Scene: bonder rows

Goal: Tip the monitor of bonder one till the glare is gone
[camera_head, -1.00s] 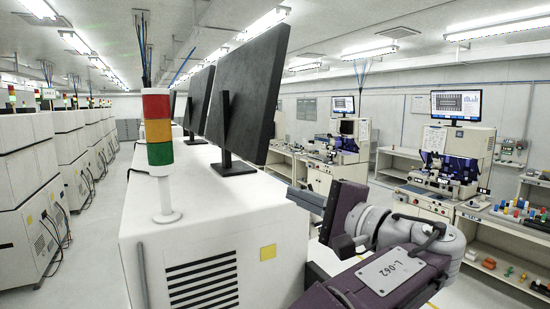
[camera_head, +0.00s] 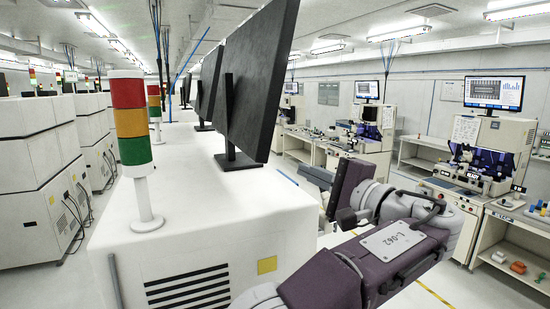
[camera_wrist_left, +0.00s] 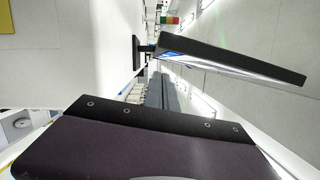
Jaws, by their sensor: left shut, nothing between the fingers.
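The nearest monitor (camera_head: 262,90), seen from its dark back, stands on a black stand (camera_head: 236,160) on top of the white machine (camera_head: 190,195). It leans, with its top edge to the right. In the left wrist view the monitor (camera_wrist_left: 235,63) shows edge-on, with a strip of bright, reflecting screen; how much glare is on it cannot be told. My left gripper (camera_head: 312,175), on the arm marked L-062, is shut and empty. It is to the right of and below the monitor, apart from it. My right gripper is not in view.
A red, orange and green signal tower (camera_head: 130,120) stands on the machine left of the monitor. More monitors (camera_head: 206,85) stand behind in the row. Across the aisle are benches with bonders (camera_head: 480,150) and a lit screen (camera_head: 493,93).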

